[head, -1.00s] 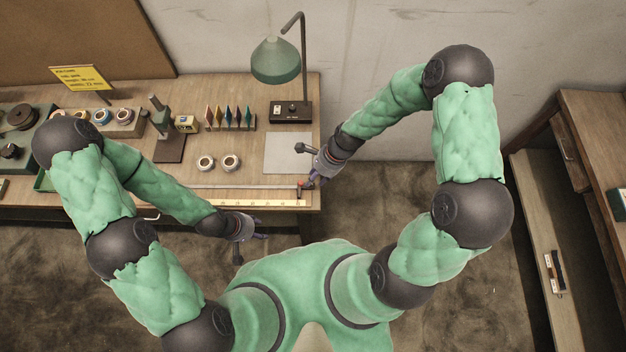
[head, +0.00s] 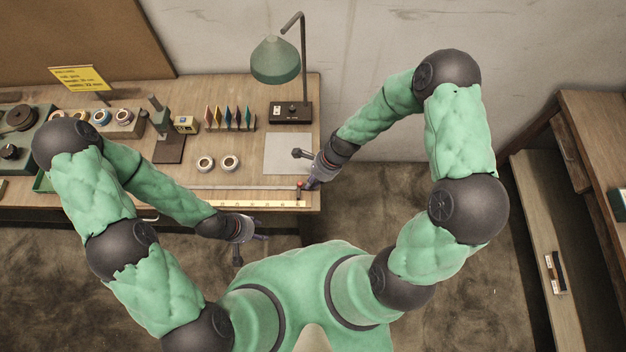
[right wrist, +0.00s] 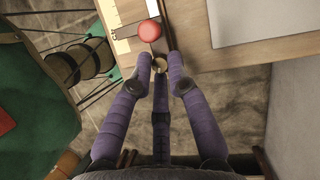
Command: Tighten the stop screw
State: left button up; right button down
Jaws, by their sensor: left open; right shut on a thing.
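The stop at the right end of the ruler rail has a red knob (head: 300,184). The red knob also shows in the right wrist view (right wrist: 149,31). Just below it there, a small tan round screw head (right wrist: 160,64) sits between my fingertips. My right gripper (head: 309,186) is at the bench's right front corner, and its purple fingers are shut on this screw. How far the screw is turned in cannot be told. My left gripper (head: 254,247) is open and empty, in front of the bench edge.
The yellow ruler (head: 250,203) and the rail run along the bench's front edge. A pale grey mat (head: 288,152) and a green lamp (head: 275,62) stand behind. Two small tape rolls (head: 230,163) lie left of the mat. Floor is open right of the bench.

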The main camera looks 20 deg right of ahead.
jog(key=shift+w+n, duration=0.1)
jog(key=shift+n, duration=0.2)
jog(key=shift+n+g+p, duration=0.3)
jog(key=shift+n+p, duration=0.15)
jog(key=shift+n, duration=0.05)
jog(key=shift+w+n+g, duration=0.15)
jog(key=shift+n+g, duration=0.15)
jog(key=shift+n, duration=0.5)
jog(key=n, duration=0.2)
jog(key=n+g+h+b, duration=0.1)
jog(key=n, duration=0.1)
jog(key=shift+w+a+n, duration=0.1)
jog(key=shift+w+n, duration=0.05)
jog(key=shift+n, duration=0.15)
jog(key=n+g+h+b, duration=0.1)
jog(key=n, duration=0.3)
jog(key=shift+g, duration=0.3)
jog(key=shift+a+n, duration=0.1)
jog(key=shift+n, duration=0.2)
jog(key=c, duration=1.2)
grip_release()
jog(key=shift+r, duration=0.1)
